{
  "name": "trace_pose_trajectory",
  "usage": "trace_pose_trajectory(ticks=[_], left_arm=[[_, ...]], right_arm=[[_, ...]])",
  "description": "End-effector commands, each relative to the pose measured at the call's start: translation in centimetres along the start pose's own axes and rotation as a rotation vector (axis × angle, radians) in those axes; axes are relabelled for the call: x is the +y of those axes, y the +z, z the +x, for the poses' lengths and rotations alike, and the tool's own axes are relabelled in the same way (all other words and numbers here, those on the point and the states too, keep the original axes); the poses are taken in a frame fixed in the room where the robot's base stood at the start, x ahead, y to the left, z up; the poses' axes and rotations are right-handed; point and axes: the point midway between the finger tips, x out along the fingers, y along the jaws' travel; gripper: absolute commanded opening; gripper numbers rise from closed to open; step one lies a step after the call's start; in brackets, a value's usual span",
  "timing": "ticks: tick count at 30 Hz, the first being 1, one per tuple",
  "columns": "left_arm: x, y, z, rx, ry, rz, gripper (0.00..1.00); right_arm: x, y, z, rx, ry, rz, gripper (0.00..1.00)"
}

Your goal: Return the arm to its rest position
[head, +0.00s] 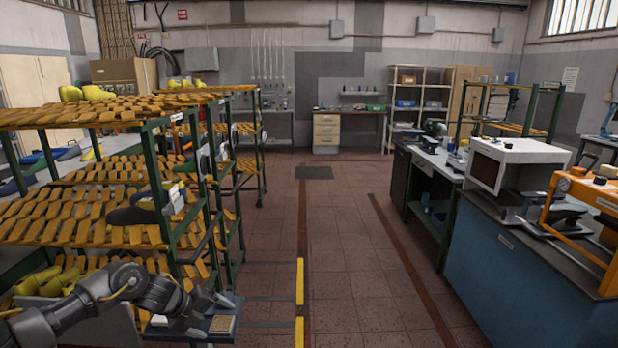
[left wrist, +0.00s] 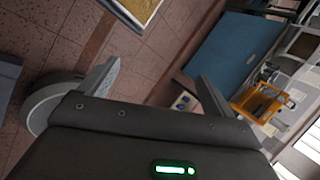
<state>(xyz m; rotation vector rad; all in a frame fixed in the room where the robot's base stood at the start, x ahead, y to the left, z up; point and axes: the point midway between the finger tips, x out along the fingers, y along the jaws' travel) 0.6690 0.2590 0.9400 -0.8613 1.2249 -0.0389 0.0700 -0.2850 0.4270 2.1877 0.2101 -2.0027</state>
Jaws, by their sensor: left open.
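My left arm comes in from the lower left in the head view, low in front of the near shelf rack. Its gripper (head: 212,300) is partly hidden by the wrist and shows small there. In the left wrist view the two fingers of my left gripper (left wrist: 158,72) stand wide apart with nothing between them, and the tiled floor shows past them. My right arm and right gripper are not in view.
A green-framed rack (head: 160,190) with slatted orange shelves stands close at the left, holding yellow lasts (head: 85,93) and dark ones. A blue workbench (head: 520,270) with a white box-like machine (head: 520,165) and an orange-framed device (head: 585,215) stands right. The aisle (head: 345,240) between is clear.

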Motion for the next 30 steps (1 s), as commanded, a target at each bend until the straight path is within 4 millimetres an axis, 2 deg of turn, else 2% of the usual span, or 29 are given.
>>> trace_pose_trajectory(ticks=[1, 3, 8, 12, 15, 21, 26, 30], left_arm=[[1.5, -1.3, 3.8, 0.015, -0.032, -0.091, 0.89], [2.9, -2.5, 7.6, 0.018, -0.077, -0.222, 0.89], [7.7, -5.7, 15.3, 0.015, -0.148, -0.541, 0.89], [13.3, -8.6, 20.7, -0.008, -0.171, -0.810, 0.89], [17.8, -11.1, 23.8, -0.033, -0.171, -0.989, 0.89], [27.4, -16.8, 28.4, -0.107, -0.135, -1.311, 0.89], [35.1, -22.2, 30.6, -0.184, -0.085, -1.537, 0.89], [41.6, -27.4, 31.6, -0.263, -0.029, -1.710, 0.89]], right_arm=[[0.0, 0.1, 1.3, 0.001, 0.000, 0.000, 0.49], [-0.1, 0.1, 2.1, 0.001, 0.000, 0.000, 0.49], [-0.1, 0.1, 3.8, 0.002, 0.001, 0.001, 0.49], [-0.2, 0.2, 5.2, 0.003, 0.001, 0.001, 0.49], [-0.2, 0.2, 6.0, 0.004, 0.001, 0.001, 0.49], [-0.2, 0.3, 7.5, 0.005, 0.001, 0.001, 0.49], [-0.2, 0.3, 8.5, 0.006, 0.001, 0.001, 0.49], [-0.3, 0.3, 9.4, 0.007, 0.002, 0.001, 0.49]])
